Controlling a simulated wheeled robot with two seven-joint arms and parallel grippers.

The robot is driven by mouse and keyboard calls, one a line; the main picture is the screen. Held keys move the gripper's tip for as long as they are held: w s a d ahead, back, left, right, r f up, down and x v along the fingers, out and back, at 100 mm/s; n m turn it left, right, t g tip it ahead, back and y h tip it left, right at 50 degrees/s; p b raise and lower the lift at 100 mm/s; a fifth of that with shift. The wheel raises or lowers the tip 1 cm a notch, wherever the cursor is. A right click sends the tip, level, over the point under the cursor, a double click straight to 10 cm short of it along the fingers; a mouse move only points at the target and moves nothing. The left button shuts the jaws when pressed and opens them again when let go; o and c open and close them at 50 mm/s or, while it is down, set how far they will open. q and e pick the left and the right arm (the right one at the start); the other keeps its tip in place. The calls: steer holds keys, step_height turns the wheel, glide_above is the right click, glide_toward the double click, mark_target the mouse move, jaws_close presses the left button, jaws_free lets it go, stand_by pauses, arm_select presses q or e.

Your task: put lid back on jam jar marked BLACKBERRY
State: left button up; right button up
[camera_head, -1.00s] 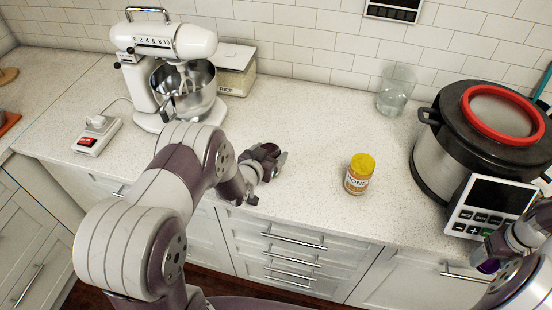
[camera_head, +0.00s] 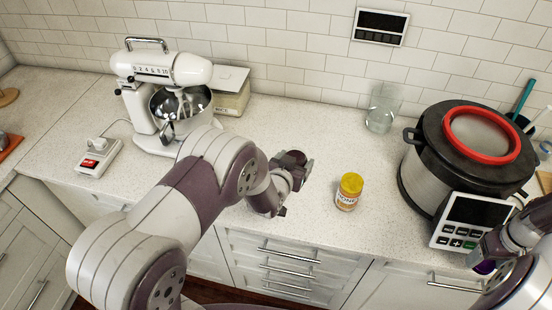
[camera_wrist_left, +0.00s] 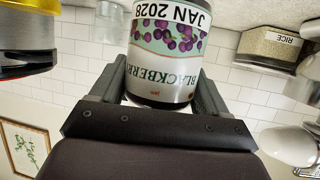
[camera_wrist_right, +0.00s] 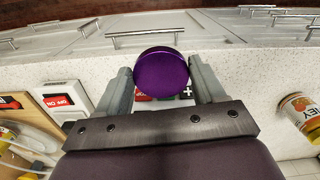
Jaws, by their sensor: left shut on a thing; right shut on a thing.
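The BLACKBERRY jam jar (camera_wrist_left: 165,55) has a white-and-green label with purple berries and JAN 2028. My left gripper (camera_head: 292,176) is shut on it, one finger on each side in the left wrist view. In the head view the jar is mostly hidden by the gripper, above the counter's front part. The purple lid (camera_wrist_right: 161,73) is round and flat. My right gripper (camera_wrist_right: 163,85) is shut on it by its edges. In the head view, the lid (camera_head: 484,267) shows as a small purple patch at the lower right, apart from the jar.
A yellow-lidded honey jar (camera_head: 348,193) stands just right of my left gripper. A large cooker (camera_head: 425,180) with a red ring stands further right. A glass (camera_head: 382,108), mixer (camera_head: 160,75) and rice box (camera_head: 229,100) stand behind.

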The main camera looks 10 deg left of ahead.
mark_target(303, 163)
arm_select(q)
steer(key=shift+s+d+r+p, duration=0.15)
steer(key=shift+d+r, duration=0.25)
steer(key=shift+d, duration=0.25)
steer(key=shift+d+r+p, duration=0.15)
steer(key=shift+d+r, duration=0.25)
steer(key=shift+d, duration=0.25)
arm_select(e)
steer(key=shift+r, duration=0.5)
arm_select(q)
steer(key=o, duration=0.8)
steer(key=c, duration=1)
